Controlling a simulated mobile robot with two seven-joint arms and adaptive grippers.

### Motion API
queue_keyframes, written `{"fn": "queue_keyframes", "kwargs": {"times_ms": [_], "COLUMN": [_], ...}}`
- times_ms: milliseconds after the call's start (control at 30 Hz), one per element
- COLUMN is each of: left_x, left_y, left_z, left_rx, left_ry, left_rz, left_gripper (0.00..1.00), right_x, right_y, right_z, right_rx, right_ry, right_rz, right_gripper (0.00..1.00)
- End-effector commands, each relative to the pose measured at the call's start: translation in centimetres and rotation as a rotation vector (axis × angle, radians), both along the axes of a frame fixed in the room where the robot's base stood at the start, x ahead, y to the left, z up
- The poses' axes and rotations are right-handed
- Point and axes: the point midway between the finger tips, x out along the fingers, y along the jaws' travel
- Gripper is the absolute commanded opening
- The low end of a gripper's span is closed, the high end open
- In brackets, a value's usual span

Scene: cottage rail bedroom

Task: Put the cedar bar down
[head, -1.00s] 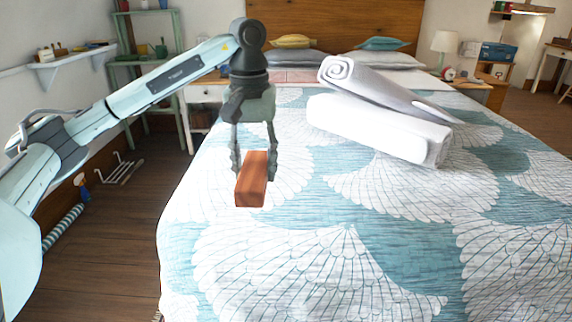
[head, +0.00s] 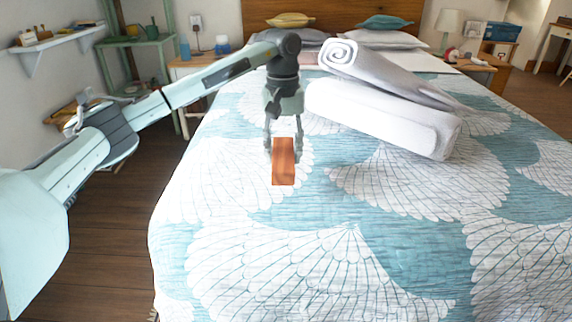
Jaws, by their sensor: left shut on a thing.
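The cedar bar (head: 284,166) is a reddish-brown block in the head view, left of the middle, over the patterned bed (head: 300,260). My left gripper (head: 283,150) points down and is shut on the bar, with a finger on each side of it. The bar's long side runs away from me. I cannot tell whether its underside touches the bedspread or hangs just above it. My right gripper is not in view.
Two rolled white towels or mats (head: 385,115) lie stacked on the bed just right of my left gripper. Pillows (head: 375,38) lie at the headboard. The front and right of the bedspread are clear. A nightstand (head: 190,68) stands at the back left.

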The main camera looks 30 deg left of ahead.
Motion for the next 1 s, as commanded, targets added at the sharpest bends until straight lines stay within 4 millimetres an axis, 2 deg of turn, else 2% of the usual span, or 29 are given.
{"fn": "queue_keyframes", "kwargs": {"times_ms": [167,467,833,867,1000], "left_x": [0.9,0.9,0.9,0.9,0.9], "left_y": [-0.2,-0.2,-0.2,-0.2,-0.2], "left_z": [-0.8,-4.5,-4.9,-4.9,-4.8], "left_rx": [0.0,0.0,0.001,0.001,0.0], "left_ry": [0.0,0.001,-0.001,-0.001,0.0], "left_rz": [-0.001,-0.001,-0.001,-0.001,0.0], "left_gripper": [0.11,0.11,0.11,0.45,0.62], "right_x": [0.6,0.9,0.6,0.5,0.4], "right_y": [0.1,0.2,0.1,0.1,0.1], "right_z": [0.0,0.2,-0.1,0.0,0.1], "right_rx": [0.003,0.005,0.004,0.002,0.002], "right_ry": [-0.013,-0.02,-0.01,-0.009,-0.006], "right_rz": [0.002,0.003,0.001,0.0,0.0], "right_gripper": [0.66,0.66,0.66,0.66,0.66]}}
